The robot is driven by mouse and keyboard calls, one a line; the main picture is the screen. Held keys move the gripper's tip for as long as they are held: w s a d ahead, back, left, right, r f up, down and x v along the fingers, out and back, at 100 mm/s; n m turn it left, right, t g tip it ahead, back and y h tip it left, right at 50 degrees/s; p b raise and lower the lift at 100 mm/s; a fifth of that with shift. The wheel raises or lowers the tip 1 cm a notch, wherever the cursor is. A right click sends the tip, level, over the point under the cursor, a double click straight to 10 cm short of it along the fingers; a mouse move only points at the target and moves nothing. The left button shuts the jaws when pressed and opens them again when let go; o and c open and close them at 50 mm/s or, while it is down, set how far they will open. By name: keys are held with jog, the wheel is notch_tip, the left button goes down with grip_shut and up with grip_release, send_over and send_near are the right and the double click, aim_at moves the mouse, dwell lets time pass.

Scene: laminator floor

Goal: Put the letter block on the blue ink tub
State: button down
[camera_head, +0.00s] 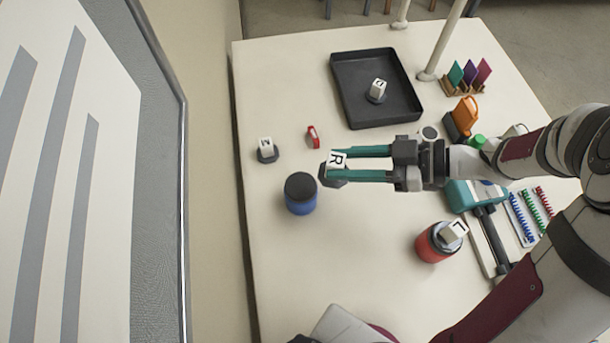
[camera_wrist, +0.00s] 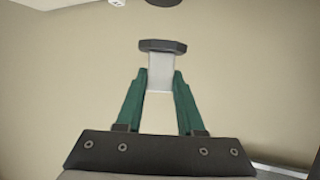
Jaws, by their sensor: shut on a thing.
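My gripper (camera_head: 338,168) has teal fingers and is shut on a white letter block (camera_head: 337,159) marked R with a dark base. In the wrist view the block (camera_wrist: 160,72) sits between the fingertips of my gripper (camera_wrist: 161,82), its dark base at the far end. The blue ink tub (camera_head: 301,200) stands upright on the table with a dark lid, just left of and below the held block in the head view. The block is apart from the tub.
A red tub (camera_head: 432,247) carries a block marked L (camera_head: 454,230). Another block (camera_head: 265,148) stands at the left, near a small red item (camera_head: 313,136). A black tray (camera_head: 345,83) holds a block (camera_head: 378,87). The table's left front is clear.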

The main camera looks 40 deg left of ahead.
jog(key=x, duration=0.3)
jog(key=f+x, duration=0.1)
jog(key=x, duration=0.3)
jog(key=shift+w+d, duration=0.2)
jog(key=shift+w, duration=0.05)
jog(key=f, duration=0.4)
jog(key=shift+a, duration=0.2)
jog(key=shift+f, duration=0.15)
jog(key=c, duration=0.5)
grip_release()
jog(key=shift+f, duration=0.1)
